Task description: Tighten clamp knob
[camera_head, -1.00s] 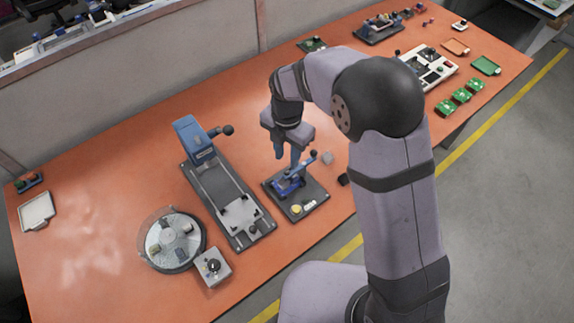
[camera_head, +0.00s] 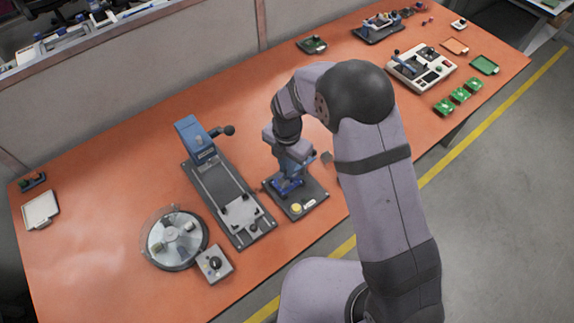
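A small blue clamp (camera_head: 287,187) sits on a dark base plate (camera_head: 297,207), with a yellow round button and a pale label at its front. My gripper (camera_head: 291,172) points down right above the clamp, at its upper part. The fingers are small and overlap the blue clamp body, so I cannot tell whether they touch it or are open or shut. The clamp's knob is not visible; my gripper and arm cover that area.
Left of the clamp stands a blue press (camera_head: 195,140) with a black-knobbed lever on a long grey plate. A round dish (camera_head: 172,238) and a small dial box (camera_head: 215,263) are at front left. A white control panel (camera_head: 422,68) and green boards lie at far right.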

